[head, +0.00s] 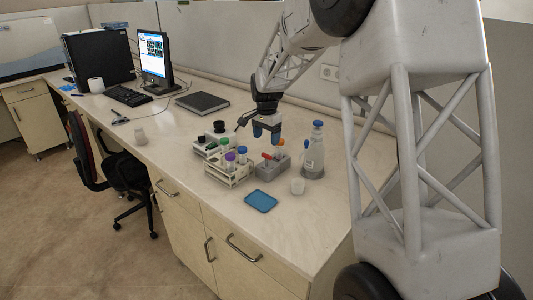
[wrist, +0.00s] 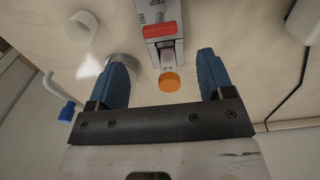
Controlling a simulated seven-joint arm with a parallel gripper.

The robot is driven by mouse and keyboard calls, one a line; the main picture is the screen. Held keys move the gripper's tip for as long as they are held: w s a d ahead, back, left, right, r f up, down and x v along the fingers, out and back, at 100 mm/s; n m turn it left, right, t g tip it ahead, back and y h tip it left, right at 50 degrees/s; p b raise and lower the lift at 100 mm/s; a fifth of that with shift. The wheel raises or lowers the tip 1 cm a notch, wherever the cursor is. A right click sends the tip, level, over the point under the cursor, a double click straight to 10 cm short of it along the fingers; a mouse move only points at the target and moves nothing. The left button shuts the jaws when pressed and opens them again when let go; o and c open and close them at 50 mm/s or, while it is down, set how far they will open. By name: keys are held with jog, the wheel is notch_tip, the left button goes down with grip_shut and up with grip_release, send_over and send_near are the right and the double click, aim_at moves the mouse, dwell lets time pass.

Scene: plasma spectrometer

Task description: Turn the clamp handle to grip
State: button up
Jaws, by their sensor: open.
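The clamp is a grey block (wrist: 166,52) at the top middle of the wrist view, with the words GRIP and FREE on its top face. Its red handle (wrist: 159,30) lies crosswise beside the lettering. An orange cap (wrist: 169,81) shows in front of the block, between my fingers in the picture. In the head view the grey block (head: 271,170) stands on the bench with red and orange parts on top. My gripper (wrist: 160,82) has its two blue fingers wide apart and nothing held. In the head view my gripper (head: 265,134) hangs above and behind the block.
A blue tray (head: 260,201) lies in front.

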aim_at(266, 154)
jog(key=shift+f, duration=3.55)
jog(key=c, duration=0.9)
